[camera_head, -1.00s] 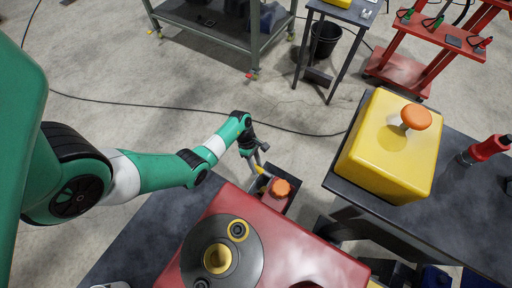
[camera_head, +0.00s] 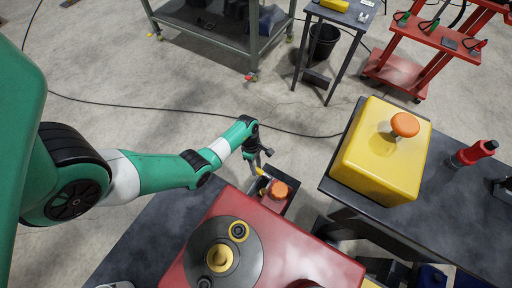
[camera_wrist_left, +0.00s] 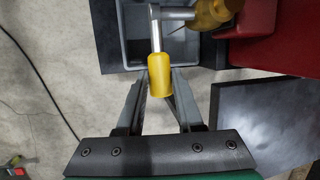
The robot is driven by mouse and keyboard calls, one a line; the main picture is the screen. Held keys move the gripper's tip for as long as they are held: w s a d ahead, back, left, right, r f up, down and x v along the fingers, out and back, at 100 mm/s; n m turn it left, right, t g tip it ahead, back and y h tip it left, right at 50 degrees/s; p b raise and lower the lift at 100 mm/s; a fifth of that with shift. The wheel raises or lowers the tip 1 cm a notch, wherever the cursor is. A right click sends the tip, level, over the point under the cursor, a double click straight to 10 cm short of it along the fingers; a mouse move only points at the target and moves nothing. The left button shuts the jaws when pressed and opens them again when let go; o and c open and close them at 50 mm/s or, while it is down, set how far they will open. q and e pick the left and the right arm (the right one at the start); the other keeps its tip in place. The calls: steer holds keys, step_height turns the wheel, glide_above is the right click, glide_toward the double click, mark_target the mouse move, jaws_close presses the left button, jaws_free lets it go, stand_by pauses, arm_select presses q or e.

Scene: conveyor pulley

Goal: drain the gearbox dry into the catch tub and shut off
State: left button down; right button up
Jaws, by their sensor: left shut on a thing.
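The gearbox is a red housing (camera_head: 318,262) at the bottom of the head view, with a dark round cover on top and an orange cap at its far corner. Its brass tap (camera_wrist_left: 212,14) shows in the left wrist view, with a metal lever ending in a yellow handle (camera_wrist_left: 160,76). My left gripper (camera_wrist_left: 160,84) is shut on that handle; in the head view it (camera_head: 260,170) is beside the orange cap. The grey catch tub (camera_wrist_left: 133,42) lies below the tap and lever. Its dark interior is partly hidden, and I cannot tell whether liquid runs. My right gripper is out of view.
A dark table with a yellow box (camera_head: 372,160) and a red bottle (camera_head: 474,152) stands at the right. A black cable crosses the floor. Open concrete floor lies beyond my left arm.

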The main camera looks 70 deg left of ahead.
arm_select(q)
steer(key=c, duration=0.5)
jaws_free()
steer(key=shift+c, duration=0.2)
steer(key=p+v, duration=0.5)
steer(key=v, duration=0.6)
steer(key=shift+r, duration=0.3)
